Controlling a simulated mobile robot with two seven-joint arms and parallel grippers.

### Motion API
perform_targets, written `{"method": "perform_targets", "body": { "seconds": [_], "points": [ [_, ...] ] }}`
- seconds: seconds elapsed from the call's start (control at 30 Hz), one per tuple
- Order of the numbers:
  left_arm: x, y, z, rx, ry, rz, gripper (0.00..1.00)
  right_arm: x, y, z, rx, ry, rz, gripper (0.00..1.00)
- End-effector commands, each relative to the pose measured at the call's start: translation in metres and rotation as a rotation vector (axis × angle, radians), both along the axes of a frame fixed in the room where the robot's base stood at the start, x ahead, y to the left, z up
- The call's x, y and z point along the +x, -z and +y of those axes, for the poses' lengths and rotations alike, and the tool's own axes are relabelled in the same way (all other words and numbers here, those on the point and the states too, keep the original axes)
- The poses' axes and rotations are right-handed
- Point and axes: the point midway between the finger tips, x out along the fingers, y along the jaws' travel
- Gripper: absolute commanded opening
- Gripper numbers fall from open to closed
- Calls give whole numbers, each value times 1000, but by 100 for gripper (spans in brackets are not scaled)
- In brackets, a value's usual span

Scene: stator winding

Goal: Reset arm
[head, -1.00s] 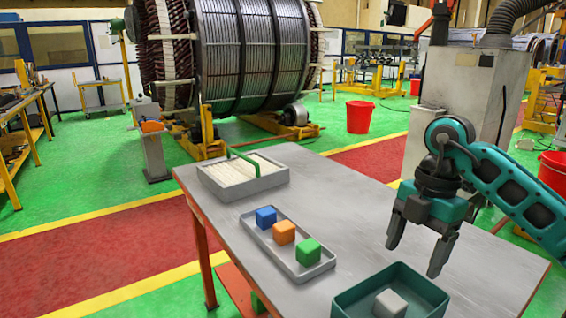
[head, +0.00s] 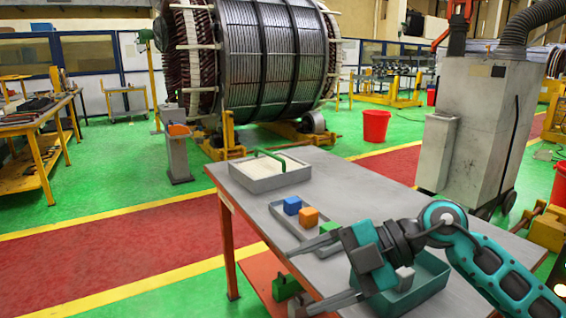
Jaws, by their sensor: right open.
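My right arm reaches in from the right, and its gripper (head: 299,281) is open and empty. Its fingers point left, over the front part of the grey table (head: 370,190). The gripper partly covers the dark green tray (head: 432,285). A light grey patch shows in that tray beside the gripper, but I cannot tell whether it is the grey cube. My left gripper is not in view.
A grey tray (head: 274,217) holds a blue cube (head: 292,205), an orange cube (head: 309,216) and a partly hidden green cube (head: 331,229). A box with a green handle (head: 268,155) stands behind. The table's right side is clear.

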Motion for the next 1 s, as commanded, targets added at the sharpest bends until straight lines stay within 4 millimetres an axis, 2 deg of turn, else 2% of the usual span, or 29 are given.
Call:
{"method": "perform_targets", "body": {
  "seconds": [0.03,0.1,0.2,0.33,0.47,0.57,0.67,0.77,0.87,0.9,1.0],
  "points": [
    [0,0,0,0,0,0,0,-7,-11,16,141,9,-17,78],
    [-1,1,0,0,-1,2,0,-10,-31,30,325,50,-46,78],
    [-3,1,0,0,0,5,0,-8,-59,35,569,159,-70,78],
    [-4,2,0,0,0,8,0,3,-84,19,830,377,-74,78],
    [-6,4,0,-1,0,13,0,21,-87,-15,1007,666,-38,78],
    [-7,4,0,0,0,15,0,33,-71,-49,1072,919,16,78],
    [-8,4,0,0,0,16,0,38,-40,-83,1070,1183,99,78],
    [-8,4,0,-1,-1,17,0,33,4,-115,997,1441,208,78],
    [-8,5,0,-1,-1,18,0,14,56,-140,859,1672,343,78],
    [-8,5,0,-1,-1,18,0,3,77,-147,785,1752,404,78],
    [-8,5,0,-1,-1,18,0,-33,125,-160,583,1908,557,78]
  ]
}}
